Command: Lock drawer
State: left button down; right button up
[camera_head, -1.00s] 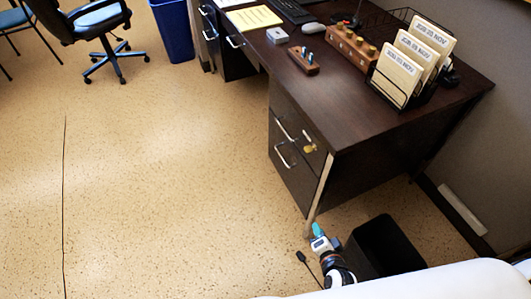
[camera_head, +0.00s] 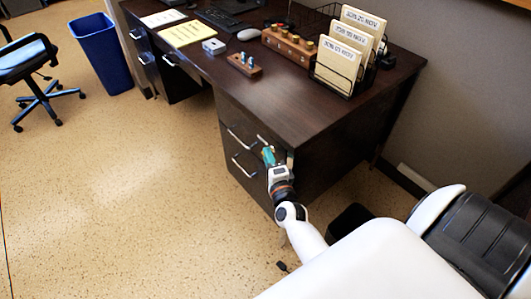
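The dark wood desk (camera_head: 225,75) has a drawer pedestal with an upper drawer (camera_head: 232,120) and a lower drawer (camera_head: 232,157), each with a silver bar handle. Both drawers look closed. My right gripper (camera_head: 268,155), with teal fingertips, is raised in front of the pedestal, at the right end of the upper drawer. It covers the area of the brass lock, so the lock and any key are hidden. I cannot tell whether the fingers touch anything or are open. My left gripper is out of view.
A black bin (camera_head: 350,217) stands on the floor close to my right arm, partly hidden by it. A blue bin (camera_head: 102,55) and an office chair (camera_head: 35,70) are at the upper left. Floor left of the pedestal is clear.

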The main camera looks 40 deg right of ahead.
jog(key=shift+x, duration=1.3)
grip_shut()
